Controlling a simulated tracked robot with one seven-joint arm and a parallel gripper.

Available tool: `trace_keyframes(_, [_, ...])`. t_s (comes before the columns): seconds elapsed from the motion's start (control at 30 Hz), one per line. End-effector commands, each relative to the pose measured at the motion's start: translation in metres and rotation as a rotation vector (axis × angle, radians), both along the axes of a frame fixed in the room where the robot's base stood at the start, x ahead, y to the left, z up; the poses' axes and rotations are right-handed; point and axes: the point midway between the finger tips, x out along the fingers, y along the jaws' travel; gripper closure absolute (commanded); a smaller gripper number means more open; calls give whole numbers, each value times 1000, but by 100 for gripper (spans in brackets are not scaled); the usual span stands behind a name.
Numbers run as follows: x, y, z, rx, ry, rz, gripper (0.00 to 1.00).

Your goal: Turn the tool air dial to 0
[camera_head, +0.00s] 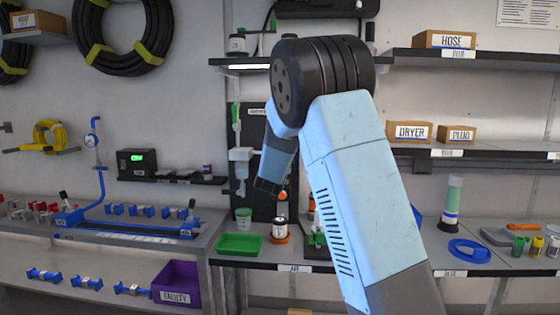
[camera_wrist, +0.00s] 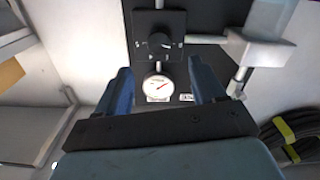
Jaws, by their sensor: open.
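A black dial knob (camera_wrist: 158,43) sits on a square black plate with small white marks around it in the wrist view. The marks are too small to read. A round white gauge (camera_wrist: 158,87) with a red needle is beside the plate. My gripper (camera_wrist: 159,68) is open and empty, its two blue fingers spread either side of the gauge, short of the knob. In the head view my gripper (camera_head: 267,185) is in front of the dark wall panel (camera_head: 250,118). My arm hides part of that panel, and I cannot make out the dial there.
A white dispenser (camera_head: 241,155) hangs on the panel close to my gripper. A shelf (camera_head: 455,58) is right of my arm.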

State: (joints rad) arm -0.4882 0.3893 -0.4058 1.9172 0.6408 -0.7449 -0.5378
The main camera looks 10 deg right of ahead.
Motion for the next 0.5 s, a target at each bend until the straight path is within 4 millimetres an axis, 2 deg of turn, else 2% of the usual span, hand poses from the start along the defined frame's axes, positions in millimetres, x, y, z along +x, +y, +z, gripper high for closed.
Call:
trace_keyframes(0.2, [-26,9,0,0,0,1,31])
trace_keyframes(0.5, [-33,11,-1,0,0,0,31])
